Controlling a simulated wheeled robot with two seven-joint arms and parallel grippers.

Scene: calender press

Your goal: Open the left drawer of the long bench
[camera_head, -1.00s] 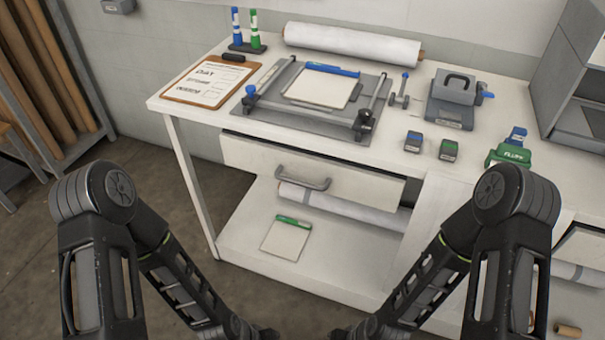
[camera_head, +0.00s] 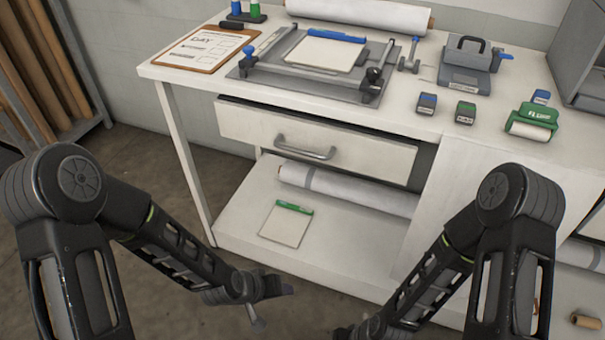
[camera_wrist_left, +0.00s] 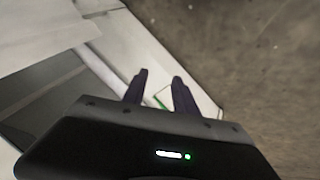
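The left drawer (camera_head: 360,152) of the long bench (camera_head: 470,165) has a white front with a grey bar handle (camera_head: 305,148). A dark gap shows above the front and at its right end; I cannot tell whether it stands slightly out. My left gripper (camera_head: 284,288) is in front of the bench, well below and apart from the handle. In the left wrist view its two dark fingers (camera_wrist_left: 160,82) are apart with nothing between them. My right arm reaches the bottom edge of the head view, where its gripper is too cut off to read.
On the bench top are a clipboard (camera_head: 203,47), a press frame (camera_head: 318,60), a paper roll (camera_head: 360,16) and small ink boxes. The lower shelf holds a long roll (camera_head: 350,190) and a green-edged pad (camera_head: 286,225). Open floor lies left of the bench leg.

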